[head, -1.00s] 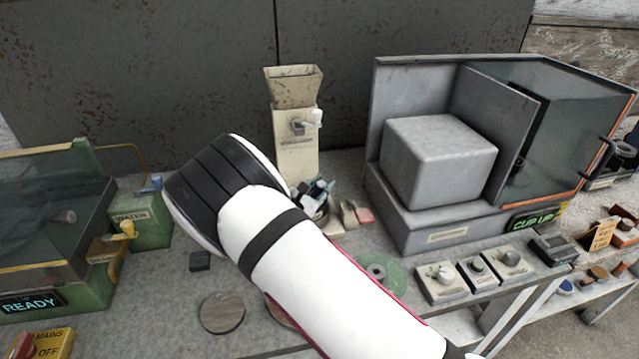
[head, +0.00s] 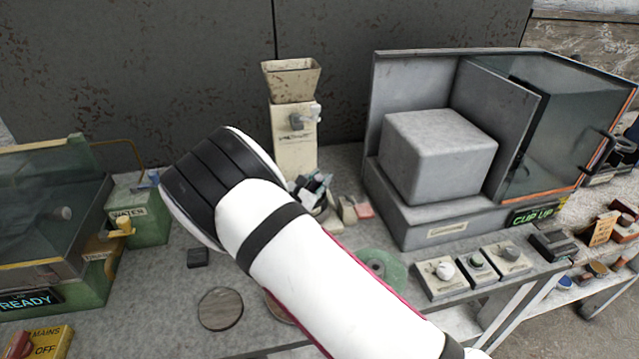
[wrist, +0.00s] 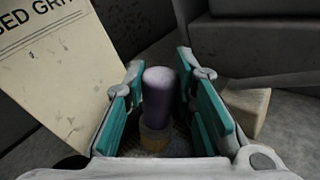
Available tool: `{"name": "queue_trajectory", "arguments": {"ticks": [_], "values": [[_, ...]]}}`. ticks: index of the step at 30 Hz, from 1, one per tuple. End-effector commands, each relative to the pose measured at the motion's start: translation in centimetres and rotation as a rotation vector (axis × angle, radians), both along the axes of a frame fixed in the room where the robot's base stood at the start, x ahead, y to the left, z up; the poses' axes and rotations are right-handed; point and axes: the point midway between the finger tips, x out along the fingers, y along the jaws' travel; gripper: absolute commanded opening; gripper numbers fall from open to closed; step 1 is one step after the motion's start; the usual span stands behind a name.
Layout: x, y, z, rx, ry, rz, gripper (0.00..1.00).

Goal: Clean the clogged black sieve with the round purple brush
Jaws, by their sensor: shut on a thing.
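The round purple brush (wrist: 160,95) stands upright between the teal-padded fingers of my gripper (wrist: 159,82) in the wrist view. My gripper is shut on it. A yellowish band shows at the brush's lower end, over a dark, mesh-like surface that may be the black sieve; its rim is mostly hidden by the fingers, and I cannot tell whether the bristles touch it. In the head view my gripper (head: 312,190) is largely hidden behind my white arm, low in front of the beige grinder (head: 295,135).
A grey cabinet with a glass door (head: 565,125) stands to the right, with several control boxes (head: 475,265) in front. A green glass-covered machine (head: 55,215) is on the left. A round disc (head: 220,308) and a small dark block (head: 198,257) lie on the bench.

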Motion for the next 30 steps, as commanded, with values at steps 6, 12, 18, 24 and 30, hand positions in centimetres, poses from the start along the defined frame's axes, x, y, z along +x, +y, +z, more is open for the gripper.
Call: {"name": "queue_trajectory", "arguments": {"ticks": [6,12,18,24,30], "values": [[1.3,0.3,0.0,0.001,-0.001,-0.001,0.0],[0.6,0.1,0.2,-0.002,-0.001,-0.001,0.0],[-0.5,-0.2,0.3,0.0,-0.001,0.0,0.0],[-1.0,-0.3,0.3,-0.001,0.0,0.0,0.0],[-2.1,-0.7,0.2,0.0,-0.001,0.0,0.0]]}}
